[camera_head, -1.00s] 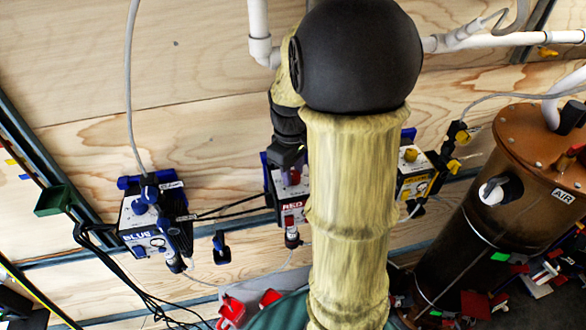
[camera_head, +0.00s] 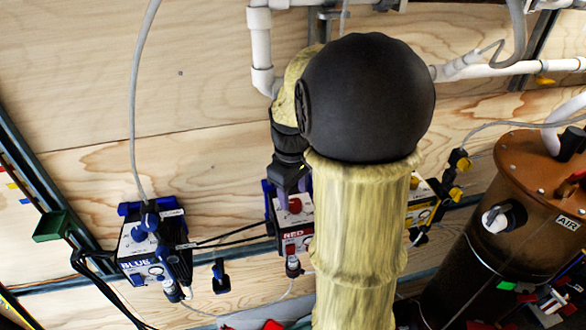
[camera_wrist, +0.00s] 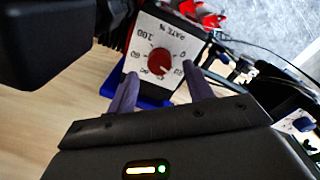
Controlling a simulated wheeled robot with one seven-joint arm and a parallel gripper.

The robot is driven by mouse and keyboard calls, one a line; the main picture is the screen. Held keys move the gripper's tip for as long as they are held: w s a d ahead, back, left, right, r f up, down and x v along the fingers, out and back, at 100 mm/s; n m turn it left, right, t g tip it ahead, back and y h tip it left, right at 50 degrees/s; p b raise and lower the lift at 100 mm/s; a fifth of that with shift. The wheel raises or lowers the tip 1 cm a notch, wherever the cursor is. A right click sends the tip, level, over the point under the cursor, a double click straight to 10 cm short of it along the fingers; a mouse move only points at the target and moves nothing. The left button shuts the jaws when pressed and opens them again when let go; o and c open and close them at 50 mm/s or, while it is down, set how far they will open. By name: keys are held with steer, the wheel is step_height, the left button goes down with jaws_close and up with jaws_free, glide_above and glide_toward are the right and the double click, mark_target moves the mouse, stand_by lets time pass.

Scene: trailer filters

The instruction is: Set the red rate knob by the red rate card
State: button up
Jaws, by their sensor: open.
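The red rate knob (camera_wrist: 160,62) sits on the white dial face of the RED box (camera_wrist: 148,36) in the wrist view. The dial is marked "RATE %", with 100 and 0 legible; the knob's exact setting is too small to tell. My gripper (camera_wrist: 160,74) is open, its two purple fingers at either side of the knob's lower part; I cannot tell whether they touch it. In the head view the knob (camera_head: 294,205) shows on top of the RED box (camera_head: 297,243), beside my gripper (camera_head: 283,197). I cannot make out a red rate card.
The BLUE box (camera_head: 140,264) stands to the left and a yellow-labelled box (camera_head: 424,209) to the right, partly behind my arm. A brown AIR tank (camera_head: 520,220) stands at the right. White pipes (camera_head: 262,50) run along the wooden wall. Cables hang between the boxes.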

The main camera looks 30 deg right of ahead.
mark_target(292, 204)
step_height(292, 204, up, 10)
steer(key=shift+a+f+b, duration=0.2)
steer(key=shift+b, duration=0.2)
steer(key=shift+s+f, duration=0.1)
